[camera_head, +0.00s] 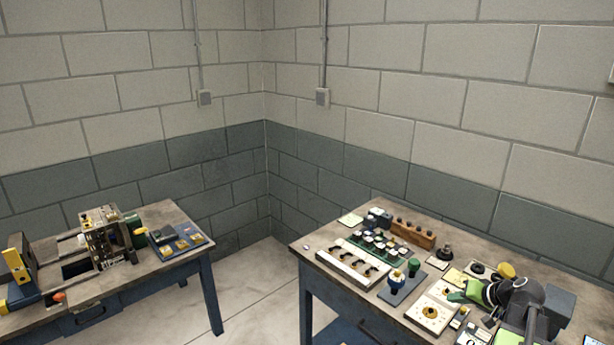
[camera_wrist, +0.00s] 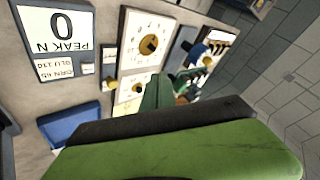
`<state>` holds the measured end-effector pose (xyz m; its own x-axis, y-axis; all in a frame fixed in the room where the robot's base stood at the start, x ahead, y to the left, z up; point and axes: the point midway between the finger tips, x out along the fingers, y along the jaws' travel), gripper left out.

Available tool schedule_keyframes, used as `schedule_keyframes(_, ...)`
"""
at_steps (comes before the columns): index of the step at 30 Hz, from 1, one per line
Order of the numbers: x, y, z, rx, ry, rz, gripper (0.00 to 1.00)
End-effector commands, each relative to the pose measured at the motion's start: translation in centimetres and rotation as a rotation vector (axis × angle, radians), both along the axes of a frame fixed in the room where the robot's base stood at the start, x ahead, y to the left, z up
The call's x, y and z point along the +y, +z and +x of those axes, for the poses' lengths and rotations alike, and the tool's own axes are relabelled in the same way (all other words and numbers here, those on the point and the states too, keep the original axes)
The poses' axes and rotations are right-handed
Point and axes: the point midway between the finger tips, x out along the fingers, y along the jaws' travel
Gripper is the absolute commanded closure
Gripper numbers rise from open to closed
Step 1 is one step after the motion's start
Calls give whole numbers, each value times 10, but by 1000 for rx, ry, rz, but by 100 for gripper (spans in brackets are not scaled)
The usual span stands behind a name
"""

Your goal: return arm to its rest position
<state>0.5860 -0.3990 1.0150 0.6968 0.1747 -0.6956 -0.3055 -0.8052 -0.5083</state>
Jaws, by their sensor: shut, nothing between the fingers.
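My gripper (camera_head: 462,294) is green and shows at the lower right of the head view, over the right bench (camera_head: 335,275). Its fingers are together with nothing held, pointing left, close to a white dial panel (camera_head: 430,312). My dark arm behind it covers part of the bench. In the wrist view my gripper (camera_wrist: 158,95) shows as green fingers beyond a large green and black part that fills the bottom. Past the fingers are a dial panel (camera_wrist: 150,46) and a display reading 0 PEAK N (camera_wrist: 58,42). Whether the fingers touch anything, I cannot tell.
A second bench (camera_head: 160,215) with a machine (camera_head: 105,238) stands left. Bare floor (camera_head: 262,290) lies between the benches.

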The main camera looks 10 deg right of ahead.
Motion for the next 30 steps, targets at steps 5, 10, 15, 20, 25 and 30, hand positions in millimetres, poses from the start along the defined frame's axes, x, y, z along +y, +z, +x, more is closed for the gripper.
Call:
schedule_keyframes(5, 145, -5, 72, 27, 254, -24, 100)
schedule_keyframes(10, 291, -25, 88, 138, 502, -95, 100)
schedule_keyframes(15, 401, -48, 62, 300, 679, -198, 100)
schedule_keyframes(20, 445, -65, 23, 477, 726, -324, 100)
schedule_keyframes(25, 406, -72, -8, 661, 580, -413, 100)
schedule_keyframes(30, 399, -72, -14, 708, 510, -402, 100)
